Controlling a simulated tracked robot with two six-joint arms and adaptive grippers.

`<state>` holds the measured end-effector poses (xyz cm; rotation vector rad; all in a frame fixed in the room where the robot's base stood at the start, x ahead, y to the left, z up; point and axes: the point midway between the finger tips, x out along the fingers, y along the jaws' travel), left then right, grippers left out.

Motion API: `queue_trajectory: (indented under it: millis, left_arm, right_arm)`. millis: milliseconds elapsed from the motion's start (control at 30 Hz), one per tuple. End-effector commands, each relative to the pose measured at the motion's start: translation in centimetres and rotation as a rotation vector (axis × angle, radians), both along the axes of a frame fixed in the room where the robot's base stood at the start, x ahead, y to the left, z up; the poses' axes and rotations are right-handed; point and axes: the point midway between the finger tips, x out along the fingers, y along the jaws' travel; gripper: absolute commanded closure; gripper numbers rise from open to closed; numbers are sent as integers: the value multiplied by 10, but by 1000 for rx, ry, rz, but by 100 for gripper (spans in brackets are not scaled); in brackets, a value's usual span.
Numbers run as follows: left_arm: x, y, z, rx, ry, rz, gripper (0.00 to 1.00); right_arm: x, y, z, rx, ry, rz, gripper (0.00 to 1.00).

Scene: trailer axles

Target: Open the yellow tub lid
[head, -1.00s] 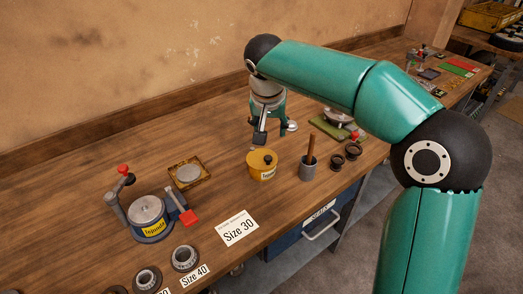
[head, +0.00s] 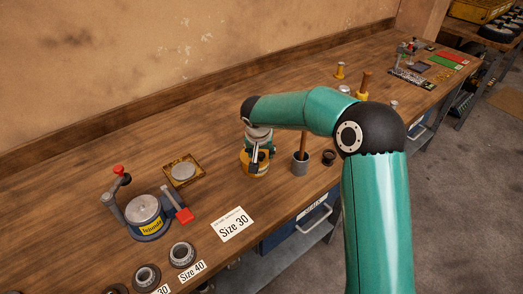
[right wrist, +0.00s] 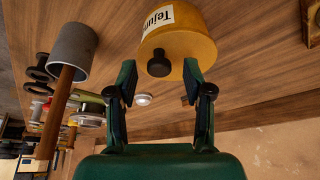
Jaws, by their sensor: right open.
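The yellow tub (head: 257,171) stands on the wooden bench, its upper part mostly hidden by my right gripper (head: 256,153). The lid looks closed on the tub. My right gripper (right wrist: 160,84) is open, its two fingers on either side of the knob in the picture, with gaps on both sides. Whether the fingertips reach as deep as the knob, I cannot tell. My left gripper is not in view.
A grey cup (head: 300,168) with a wooden-handled tool stands close to the tub's right. A dark ring (head: 329,157) lies beyond it. A blue-based pot (head: 146,218) with a red lever and a small tray (head: 198,182) are to the left. Bench behind the tub is clear.

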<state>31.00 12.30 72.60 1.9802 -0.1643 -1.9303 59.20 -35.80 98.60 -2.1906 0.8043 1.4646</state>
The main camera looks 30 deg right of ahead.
Motion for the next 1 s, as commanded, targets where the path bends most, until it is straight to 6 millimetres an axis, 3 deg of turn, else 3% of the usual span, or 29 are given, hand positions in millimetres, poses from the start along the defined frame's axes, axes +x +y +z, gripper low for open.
queue_trajectory:
  millis: [300, 600, 1000]
  left_arm:
    - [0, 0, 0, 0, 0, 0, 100]
    - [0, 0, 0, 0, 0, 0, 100]
    - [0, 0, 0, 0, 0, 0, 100]
  right_arm:
    - [1, -1, -3, 0, 0, 0, 49]
    - [1, -1, -2, 0, 0, 0, 99]
    - [0, -3, -2, 1, -1, 3, 100]
